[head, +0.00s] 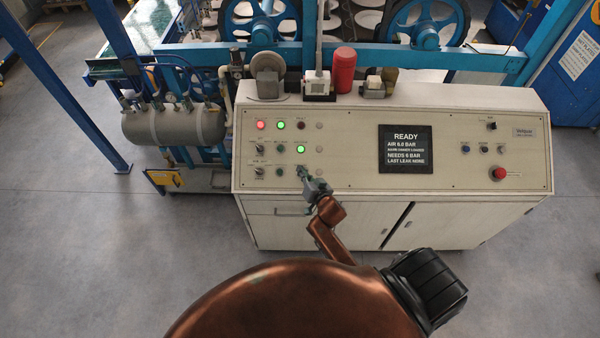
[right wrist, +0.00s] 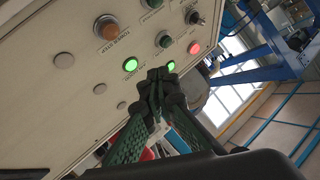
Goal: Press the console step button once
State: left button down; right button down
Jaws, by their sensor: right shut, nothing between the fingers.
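The sloped console panel (head: 350,115) carries rows of lights, buttons and switches at its left. An amber button (right wrist: 107,27) with a small, hard-to-read label shows in the right wrist view; it may be the console step button. In the head view that spot is hidden behind my right gripper (head: 303,172). My right gripper is shut and empty, its fingertips over the lower part of the button group. In the right wrist view its fingertips (right wrist: 156,78) show beside a lit green light (right wrist: 130,64); contact with the panel cannot be told. My left gripper is not in view.
A dark screen (head: 405,149) reads READY, with several lines below. A red mushroom button (head: 499,173) sits at the panel's right. A red cylinder (head: 344,70) and small devices stand on the console's top edge. A grey tank (head: 175,125) stands to the left.

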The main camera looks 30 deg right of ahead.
jog(key=w+f+b, duration=0.1)
jog(key=f+b, duration=0.1)
jog(key=w+d+f+b, duration=0.1)
jog(key=f+b, duration=0.3)
jog(key=shift+w+d+f, duration=0.15)
jog(key=shift+w+d, duration=0.2)
jog(key=shift+w, duration=0.05)
jog(key=shift+w+d+f+b, duration=0.3)
jog(key=shift+w+f+b, duration=0.15)
jog(key=shift+f+b, duration=0.25)
dwell(0.6)
jog(key=shift+w+d+f, duration=0.1)
jog(key=shift+w+f, duration=0.05)
jog(key=shift+f, duration=0.15)
